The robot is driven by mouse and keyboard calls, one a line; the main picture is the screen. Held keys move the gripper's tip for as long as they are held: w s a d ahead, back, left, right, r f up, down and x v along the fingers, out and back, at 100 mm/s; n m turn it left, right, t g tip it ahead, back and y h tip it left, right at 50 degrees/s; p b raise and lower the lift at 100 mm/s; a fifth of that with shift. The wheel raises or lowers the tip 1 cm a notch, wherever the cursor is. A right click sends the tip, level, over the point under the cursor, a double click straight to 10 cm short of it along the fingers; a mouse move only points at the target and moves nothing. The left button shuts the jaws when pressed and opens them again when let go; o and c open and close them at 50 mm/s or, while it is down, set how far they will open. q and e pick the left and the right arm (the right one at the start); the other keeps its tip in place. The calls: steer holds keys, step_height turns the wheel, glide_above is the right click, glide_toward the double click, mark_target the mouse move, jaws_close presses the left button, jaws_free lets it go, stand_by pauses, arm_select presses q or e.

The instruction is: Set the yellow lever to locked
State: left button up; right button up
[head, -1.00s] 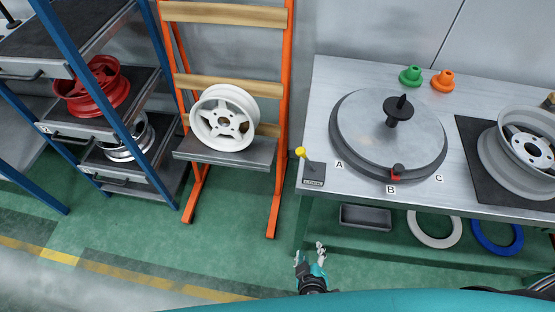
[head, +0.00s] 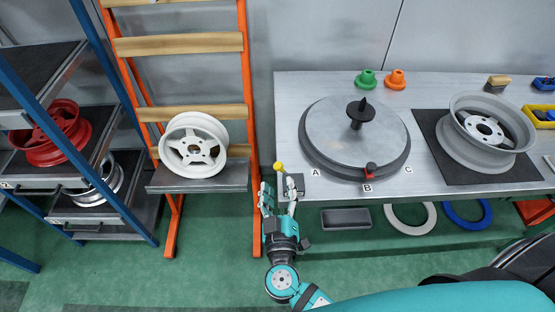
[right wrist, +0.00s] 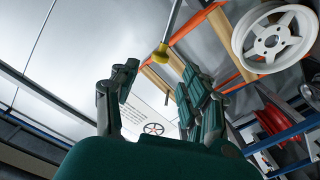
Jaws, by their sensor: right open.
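The yellow lever (head: 279,166) stands at the left front corner of the grey workbench, its small dark base (head: 298,183) beside it. In the head view its yellow knob leans up and left of the base. My right gripper (head: 278,188) is open and empty, with its fingers just below the knob in the picture. In the right wrist view the yellow knob (right wrist: 161,54) on its metal rod shows beyond the open fingers (right wrist: 155,85), between them sideways, with no contact visible. The label on the base is too small to read. My left gripper is not in view.
A turntable (head: 325,125) with a black centre cone and a red-based knob fills the bench's middle. A grey wheel (head: 470,160) lies on a dark mat at right. An orange rack (head: 248,90) with a white wheel (head: 193,145) stands left of the lever.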

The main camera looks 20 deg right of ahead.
mark_target(278, 170)
steer(key=p+x, duration=0.2)
steer(key=x, duration=0.5)
steer(key=shift+w+d+f, duration=0.1)
steer(key=shift+w, duration=0.15)
jaws_close()
